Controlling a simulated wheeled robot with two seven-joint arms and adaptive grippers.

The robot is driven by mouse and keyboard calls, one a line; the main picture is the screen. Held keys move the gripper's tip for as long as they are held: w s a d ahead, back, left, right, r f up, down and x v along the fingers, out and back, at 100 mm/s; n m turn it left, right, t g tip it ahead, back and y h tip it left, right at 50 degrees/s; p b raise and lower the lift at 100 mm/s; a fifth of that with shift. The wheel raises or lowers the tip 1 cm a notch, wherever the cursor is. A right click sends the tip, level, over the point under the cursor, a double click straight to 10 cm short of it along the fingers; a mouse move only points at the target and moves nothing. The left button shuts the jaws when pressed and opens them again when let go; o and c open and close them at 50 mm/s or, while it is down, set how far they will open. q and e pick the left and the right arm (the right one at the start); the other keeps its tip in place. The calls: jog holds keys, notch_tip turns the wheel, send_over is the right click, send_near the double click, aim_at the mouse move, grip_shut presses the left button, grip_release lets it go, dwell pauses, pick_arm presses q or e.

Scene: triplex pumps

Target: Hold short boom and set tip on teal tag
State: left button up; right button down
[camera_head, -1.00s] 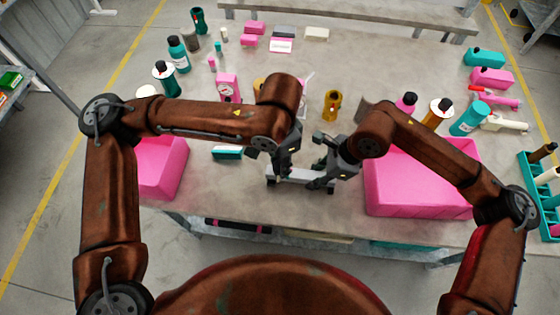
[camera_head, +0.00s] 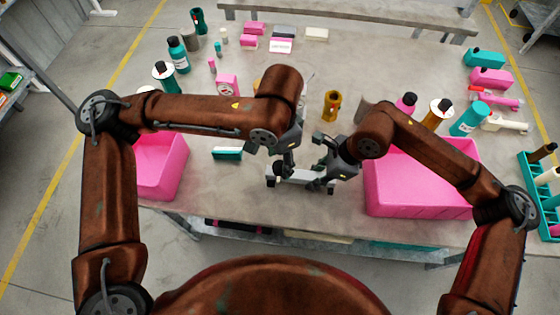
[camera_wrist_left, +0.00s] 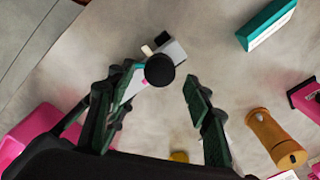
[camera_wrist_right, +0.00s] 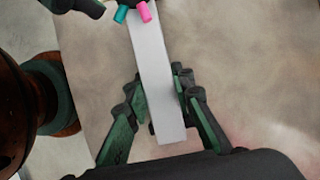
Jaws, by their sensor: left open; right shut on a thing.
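A pale grey bar (camera_wrist_right: 160,75), which I take for the short boom, is held by my right gripper (camera_wrist_right: 160,95), with the fingers shut on both sides of it. A teal tag-like piece (camera_wrist_right: 121,13) and a pink one (camera_wrist_right: 144,11) show at its far end. In the left wrist view a round black part (camera_wrist_left: 160,70) and a grey block (camera_wrist_left: 175,51) show at that end. My left gripper (camera_wrist_left: 152,85) is open around that end, with space at the right finger. In the head view the bar (camera_head: 300,175) lies low between both grippers; contact with the table is unclear.
Pink bins stand at the left (camera_head: 163,160) and right (camera_head: 420,190). A teal box (camera_head: 227,153) lies left of my left gripper. A mustard cylinder (camera_head: 332,105) stands behind. Bottles stand at the back left and back right. The table between the bins is mostly clear.

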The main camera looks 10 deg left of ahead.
aim_at(280, 165)
pick_arm(q)
notch_tip(280, 165, up, 10)
dwell(0.3)
pick_arm(e)
jog(key=c, duration=1.6)
grip_release()
